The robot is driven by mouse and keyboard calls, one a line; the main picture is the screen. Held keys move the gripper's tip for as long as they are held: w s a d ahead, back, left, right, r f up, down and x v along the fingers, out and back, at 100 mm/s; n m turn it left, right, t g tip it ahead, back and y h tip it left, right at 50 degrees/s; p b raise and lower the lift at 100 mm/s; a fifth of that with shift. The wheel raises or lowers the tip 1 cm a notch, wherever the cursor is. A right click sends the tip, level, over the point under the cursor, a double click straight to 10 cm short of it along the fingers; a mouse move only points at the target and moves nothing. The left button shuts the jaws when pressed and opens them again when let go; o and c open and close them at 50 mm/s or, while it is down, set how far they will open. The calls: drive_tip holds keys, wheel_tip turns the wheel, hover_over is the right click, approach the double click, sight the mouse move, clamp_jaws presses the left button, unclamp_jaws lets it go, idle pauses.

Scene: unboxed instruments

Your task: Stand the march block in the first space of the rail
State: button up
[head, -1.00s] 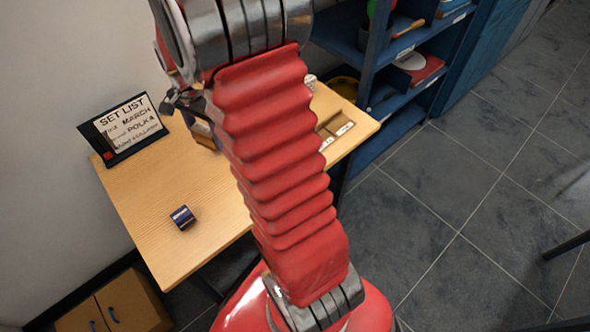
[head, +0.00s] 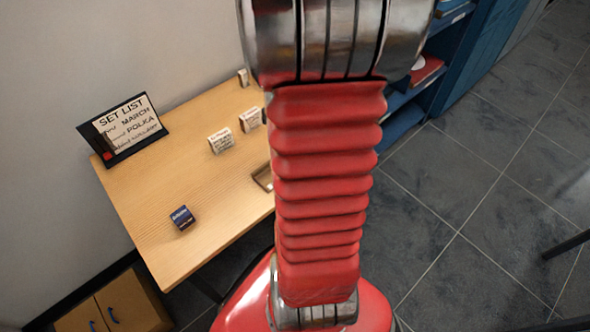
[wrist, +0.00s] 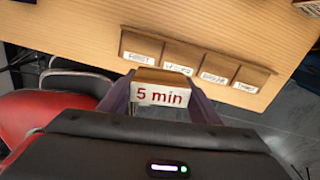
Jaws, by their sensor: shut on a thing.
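My gripper (wrist: 162,104) is shut on a wooden block with a white face (wrist: 160,95) marked "5 min" in red. Any piece name on this block is hidden, so I cannot tell whether it is the march block. The wooden rail (wrist: 198,58) lies just beyond the held block in the wrist view, with several labelled spaces in a row. The leftmost label seems to read FIRST. Its spaces look empty. In the head view my arm hides the gripper and most of the rail (head: 263,177).
Two white-faced blocks (head: 220,141) (head: 250,119) stand mid-table. A dark blue block (head: 182,217) lies near the front. Another small block (head: 243,77) is at the back. The set list board (head: 124,128) stands at the table's left. A blue shelf (head: 465,60) is at the right.

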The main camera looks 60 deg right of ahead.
drive_tip(key=shift+s+d+m, duration=0.25)
drive_tip(key=shift+s+m, duration=0.6)
drive_tip(key=shift+m, duration=0.05)
drive_tip(key=shift+f, duration=3.15)
drive_tip(key=shift+f, duration=0.1)
drive_tip(key=shift+f, duration=1.8)
drive_tip(key=o, duration=1.1)
drive_tip(key=shift+o, duration=0.2)
